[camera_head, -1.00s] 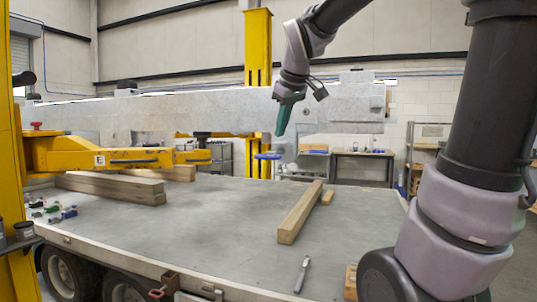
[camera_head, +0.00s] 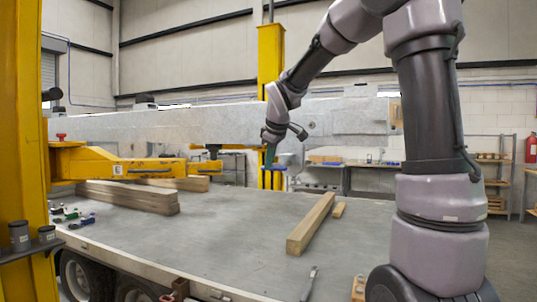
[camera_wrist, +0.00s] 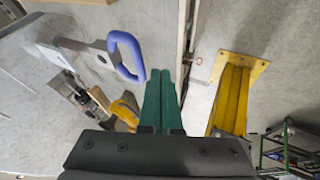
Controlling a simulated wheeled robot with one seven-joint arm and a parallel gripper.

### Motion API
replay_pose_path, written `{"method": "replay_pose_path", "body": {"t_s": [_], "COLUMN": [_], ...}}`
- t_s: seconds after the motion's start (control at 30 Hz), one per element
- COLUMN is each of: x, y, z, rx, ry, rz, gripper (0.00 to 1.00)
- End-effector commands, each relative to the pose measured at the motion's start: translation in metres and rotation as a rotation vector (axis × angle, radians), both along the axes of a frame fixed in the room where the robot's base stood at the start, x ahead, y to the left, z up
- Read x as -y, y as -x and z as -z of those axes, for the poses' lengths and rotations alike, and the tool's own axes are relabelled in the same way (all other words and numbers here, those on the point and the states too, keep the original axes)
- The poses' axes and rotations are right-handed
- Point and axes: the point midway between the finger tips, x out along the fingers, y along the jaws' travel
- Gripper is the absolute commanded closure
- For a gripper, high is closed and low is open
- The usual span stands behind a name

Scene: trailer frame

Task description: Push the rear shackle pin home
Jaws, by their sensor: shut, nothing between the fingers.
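The galvanised beam (camera_head: 230,122) of the trailer frame runs across the head view above the deck. A blue fitting (camera_head: 276,168) shows below it, close to my fingertips; I take it as part of the rear shackle. In the wrist view a blue loop (camera_wrist: 126,54) on a grey metal plate stands left of my fingers. My gripper (camera_head: 269,162) points down in front of the beam. In the wrist view its two green fingers (camera_wrist: 162,78) lie together, empty, with a gap to the blue loop. I cannot make out the pin itself or how far in it sits.
A yellow lift arm (camera_head: 130,167) supports the beam on the left. A yellow post (camera_head: 271,55) stands behind it and shows right of my fingers in the wrist view (camera_wrist: 232,98). Timbers (camera_head: 311,224) and small shackles (camera_head: 72,215) lie on the deck (camera_head: 215,235).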

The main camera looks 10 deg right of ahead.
Motion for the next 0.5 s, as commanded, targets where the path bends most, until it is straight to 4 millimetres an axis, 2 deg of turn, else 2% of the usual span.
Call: {"method": "replay_pose_path", "body": {"t_s": [0.2,0.5], "x": [0.011,0.011], "y": [-0.015,-0.016], "z": [0.003,0.003], "rx": [-0.001,-0.001], "ry": [0.001,0.001], "rz": [0.0,0.0], "gripper": [1.0,1.0]}}
